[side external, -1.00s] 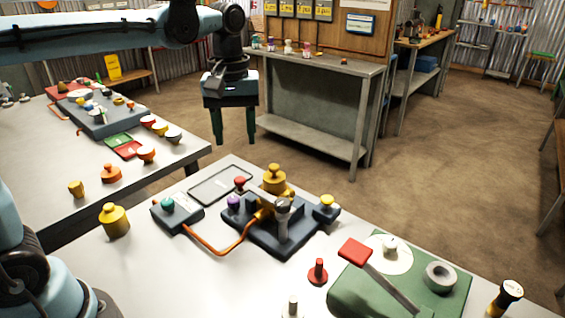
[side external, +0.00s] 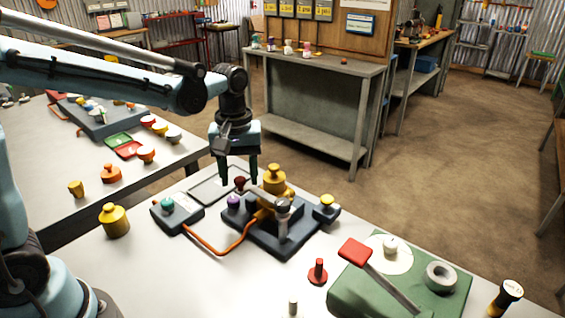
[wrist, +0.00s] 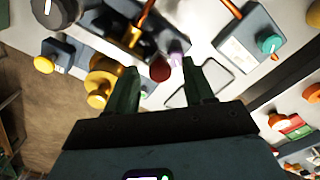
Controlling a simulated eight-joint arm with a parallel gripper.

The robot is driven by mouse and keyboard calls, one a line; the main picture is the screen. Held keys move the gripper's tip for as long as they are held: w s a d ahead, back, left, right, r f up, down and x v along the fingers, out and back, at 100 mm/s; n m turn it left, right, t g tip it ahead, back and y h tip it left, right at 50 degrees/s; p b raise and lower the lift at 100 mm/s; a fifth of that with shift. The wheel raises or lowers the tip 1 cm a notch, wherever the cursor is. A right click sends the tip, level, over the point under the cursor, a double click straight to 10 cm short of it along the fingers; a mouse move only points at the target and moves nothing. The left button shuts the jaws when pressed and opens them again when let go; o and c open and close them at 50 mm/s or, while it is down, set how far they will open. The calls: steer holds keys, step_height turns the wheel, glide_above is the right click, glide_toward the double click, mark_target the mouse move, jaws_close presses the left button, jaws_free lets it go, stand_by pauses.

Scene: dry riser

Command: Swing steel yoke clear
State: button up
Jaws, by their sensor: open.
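The fixture (side external: 270,236) is a dark block on the bench, with a steel-coloured bar across its top and a pale-capped grey post (side external: 283,222) at the front. I cannot clearly tell which of these is the steel yoke. A dark red knob (side external: 240,183) stands at the fixture's back left. My gripper (side external: 239,183) is open and points down around the back-left corner. In the wrist view the red knob (wrist: 160,69) shows between my fingertips (wrist: 160,68). I cannot tell whether the fingers touch it.
A brass valve body (side external: 274,182) stands close right of my gripper. A purple knob (side external: 234,202) is just in front. A yellow-knobbed block (side external: 326,207) is at the right. A teal-knobbed box (side external: 168,209) with an orange cable (side external: 215,251) is left. Green mat (side external: 345,291) lies front right.

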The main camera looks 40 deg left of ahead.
steer(key=shift+c, duration=0.3)
jaws_close()
steer(key=shift+s, duration=0.15)
steer(key=s+d+n, duration=0.3)
steer(key=s+n, duration=0.5)
steer(key=n, duration=0.1)
steer(key=shift+d, duration=0.3)
stand_by(0.5)
steer(key=shift+o, duration=0.3)
jaws_free()
steer(key=shift+r, duration=0.1)
